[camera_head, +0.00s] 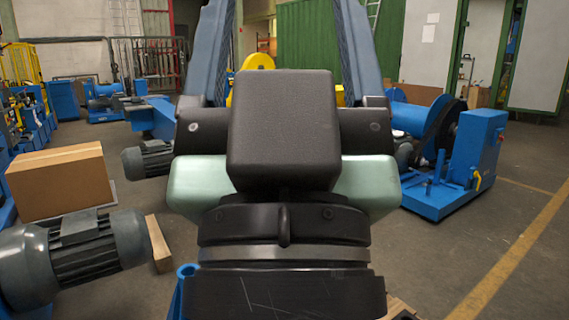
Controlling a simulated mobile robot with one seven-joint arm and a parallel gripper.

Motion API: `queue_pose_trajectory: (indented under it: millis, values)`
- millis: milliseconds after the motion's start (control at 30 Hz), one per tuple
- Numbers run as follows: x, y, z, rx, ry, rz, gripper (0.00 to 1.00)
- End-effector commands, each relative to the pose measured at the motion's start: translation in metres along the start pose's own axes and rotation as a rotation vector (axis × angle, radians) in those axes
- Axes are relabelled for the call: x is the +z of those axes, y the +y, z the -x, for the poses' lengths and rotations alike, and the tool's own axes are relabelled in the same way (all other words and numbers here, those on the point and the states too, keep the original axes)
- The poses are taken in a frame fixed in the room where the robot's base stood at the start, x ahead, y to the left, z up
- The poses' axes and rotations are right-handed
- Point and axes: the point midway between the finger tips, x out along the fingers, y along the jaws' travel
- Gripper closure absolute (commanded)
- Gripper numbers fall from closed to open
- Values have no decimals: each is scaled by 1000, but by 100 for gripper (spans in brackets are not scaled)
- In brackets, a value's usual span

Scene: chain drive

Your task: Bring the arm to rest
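My gripper (287,22) fills the middle of the view, close to the camera, with its two long blue fingers pointing up and away. The fingers stand wide apart, and I see nothing held between their visible parts. Their tips run out of the top of the picture. A black block, the pale green hand body and the dark wrist rings are mine and hide the floor behind them. The rest of my arm is not shown, so its full pose cannot be told. No chain can be made out.
A cardboard box (62,182) and a grey motor (80,250) stand close at left. A blue machine (455,165) stands at right. The floor (480,235) at lower right, with a yellow line (520,245), is clear.

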Motion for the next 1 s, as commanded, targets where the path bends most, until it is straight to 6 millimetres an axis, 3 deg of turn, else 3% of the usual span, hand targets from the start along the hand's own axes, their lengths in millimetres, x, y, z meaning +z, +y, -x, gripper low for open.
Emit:
queue_pose_trajectory:
  millis: [33,600,800,1000]
  values:
    - [-18,0,-20,0,0,0,25]
    - [-134,0,-143,0,-1,-1,25]
    - [-159,0,-169,-1,-1,-1,25]
    - [-164,0,-175,-1,-1,-1,25]
